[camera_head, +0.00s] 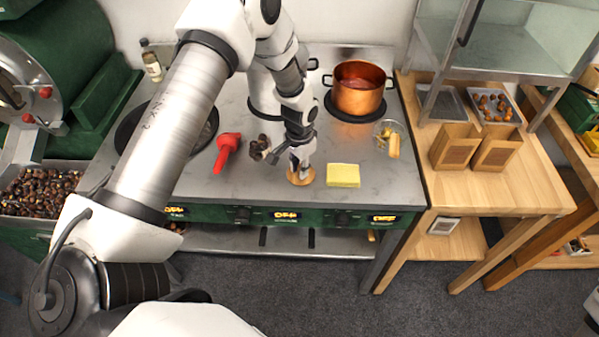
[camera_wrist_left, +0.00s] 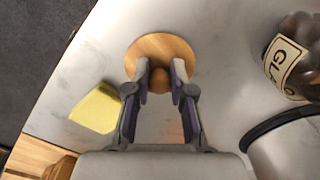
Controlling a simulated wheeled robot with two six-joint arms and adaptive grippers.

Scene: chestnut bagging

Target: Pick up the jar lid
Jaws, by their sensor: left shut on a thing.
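The jar lid (camera_head: 301,178) is a round, light wooden disc with a knob. It is at the front of the steel worktop, and it also shows in the left wrist view (camera_wrist_left: 150,43). My left gripper (camera_head: 299,167) points down over it, its fingers (camera_wrist_left: 162,76) shut on the lid's knob. I cannot tell whether the lid rests on the worktop or is just above it. A glass jar (camera_wrist_left: 290,62) with a cream label and dark contents stands at the right of the wrist view. My right gripper is not in view.
A yellow sponge (camera_head: 343,175) lies just right of the lid, and a red-handled tool (camera_head: 226,150) lies to the left. A copper pot (camera_head: 358,92) stands behind on a burner. Paper bags (camera_head: 455,146) stand on the wooden table (camera_head: 520,195) at right.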

